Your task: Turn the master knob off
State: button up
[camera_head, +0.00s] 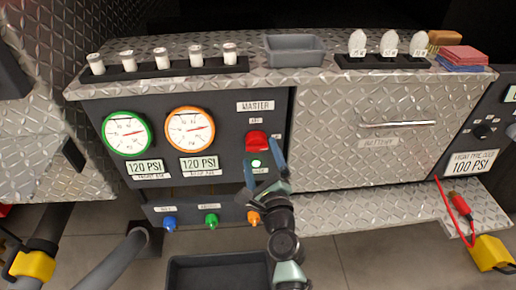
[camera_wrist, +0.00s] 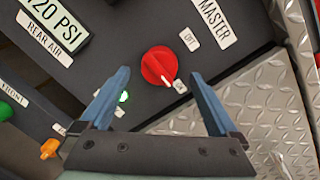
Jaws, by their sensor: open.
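The red master knob (camera_head: 257,141) sits on the dark panel below the MASTER label (camera_head: 255,106). In the wrist view the knob (camera_wrist: 158,66) has a white pointer mark aimed at the ON label (camera_wrist: 180,86). The OFF label (camera_wrist: 190,40) lies to its upper right. A green light (camera_wrist: 124,97) beside the knob is lit. My gripper (camera_head: 262,155) is open in front of the panel at the knob. In the wrist view its blue fingers (camera_wrist: 160,75) stand either side of the knob, apart from it and with nothing between them touching.
Two round gauges (camera_head: 158,131) are left of the knob, each above a 120 PSI label. Blue, green and orange small knobs (camera_head: 211,220) sit on a lower strip. A diamond-plate battery drawer (camera_head: 370,150) is right. A dark bin (camera_head: 215,272) stands below.

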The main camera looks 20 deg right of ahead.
aim_at(258, 149)
jog(key=shift+w+d+b, duration=0.15)
jog(key=shift+w, duration=0.7)
jog(key=shift+w+d+b, duration=0.15)
jog(key=shift+w, duration=0.7)
jog(key=c, duration=1.4)
jog(key=shift+o, duration=0.2)
